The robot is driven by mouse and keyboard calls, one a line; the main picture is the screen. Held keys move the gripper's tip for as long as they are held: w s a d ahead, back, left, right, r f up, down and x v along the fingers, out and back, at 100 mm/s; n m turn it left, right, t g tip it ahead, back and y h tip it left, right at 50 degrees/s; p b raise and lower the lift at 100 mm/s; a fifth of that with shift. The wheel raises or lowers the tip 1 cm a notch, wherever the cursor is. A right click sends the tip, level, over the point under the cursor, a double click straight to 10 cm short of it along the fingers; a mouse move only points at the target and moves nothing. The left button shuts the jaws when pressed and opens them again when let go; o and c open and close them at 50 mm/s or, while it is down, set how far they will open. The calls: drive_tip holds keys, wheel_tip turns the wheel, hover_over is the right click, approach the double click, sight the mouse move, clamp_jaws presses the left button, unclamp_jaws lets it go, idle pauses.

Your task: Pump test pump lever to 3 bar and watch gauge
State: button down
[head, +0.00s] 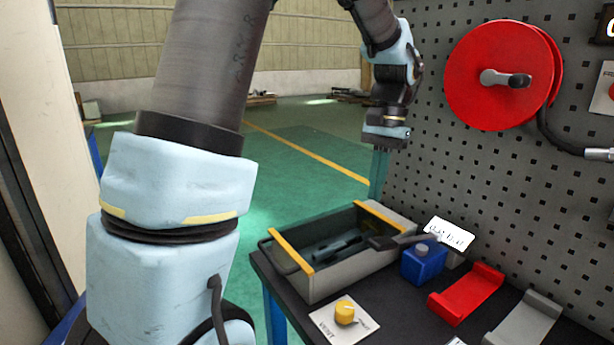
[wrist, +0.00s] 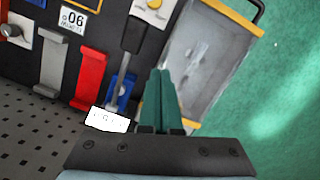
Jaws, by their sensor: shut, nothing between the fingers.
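The test pump is an open grey tank with yellow rims (head: 352,280), holding dark shapes inside; the tank also shows in the wrist view (wrist: 203,60). A lever with a dark grip (head: 388,242) and a metal rod reaches across the tank's right end, beside a blue block (head: 423,264). In the wrist view the lever (wrist: 133,36) lies just left of my fingers. My gripper (head: 376,198) points down above and behind the tank, its green fingers shut and empty; they also show in the wrist view (wrist: 160,72). They look apart from the lever. I can make out no gauge face.
A yellow knob on a white plate (head: 325,322) sits at the bench's front left. A red cradle (head: 466,294) and a grey cradle (head: 522,322) stand right of the blue block. A perforated panel with a red hose reel (head: 490,60) rises behind. The green floor lies open beyond.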

drive_tip(key=s+a+f+n+t, duration=0.1)
drive_tip(key=s+a+f+n, duration=0.1)
drive_tip(key=a, duration=1)
drive_tip(key=s+a+f+n+t+h, duration=0.1)
drive_tip(key=a+f+n, duration=0.4)
drive_tip(key=a, duration=0.7)
drive_tip(key=shift+s+f+t+h, duration=0.3)
drive_tip(key=shift+s+f+t, duration=0.2)
drive_tip(key=shift+s+f, duration=0.3)
drive_tip(key=shift+w, duration=0.15)
drive_tip(key=w+d+r+n+g, duration=0.1)
drive_tip(key=w+d+r+n, duration=0.15)
drive_tip(key=d, duration=0.45)
drive_tip(key=w+d+r+n+g, duration=0.1)
drive_tip(key=w+d+r, duration=0.25)
drive_tip(key=d, duration=0.35)
drive_tip(key=s+d+r+n+g+y+b, duration=0.1)
drive_tip(key=s+d+r+n+y, duration=0.2)
drive_tip(key=s+d+r, duration=0.3)
drive_tip(key=d+r, duration=0.5)
drive_tip(key=d, duration=0.3)
drive_tip(key=shift+s+d, duration=0.15)
drive_tip(key=shift+d, duration=0.15)
drive_tip(key=shift+n, duration=0.25)
